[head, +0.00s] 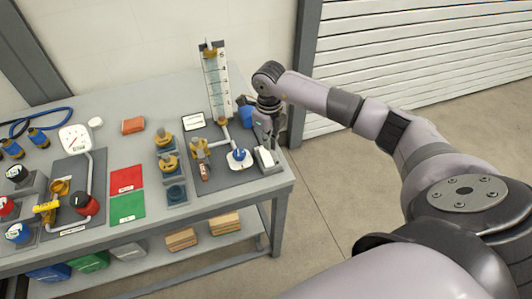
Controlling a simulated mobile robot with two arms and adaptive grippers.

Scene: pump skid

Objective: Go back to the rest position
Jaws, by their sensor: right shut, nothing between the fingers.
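My right arm reaches in from the right side, and its right gripper (263,138) points down over the right end of the grey table (283,184). The fingers are shut and hold nothing. They are just above or behind a small white-topped block (266,157); whether they touch it I cannot tell. A round white dial with a blue knob (239,155) is just left of the gripper. My left gripper is not in view.
A tall clear sight gauge (216,85) stands behind and left of the gripper. Brass valves (168,164), red (126,179) and green (127,208) mats and a pressure gauge (75,139) are further left. The floor (345,195) right of the table is clear.

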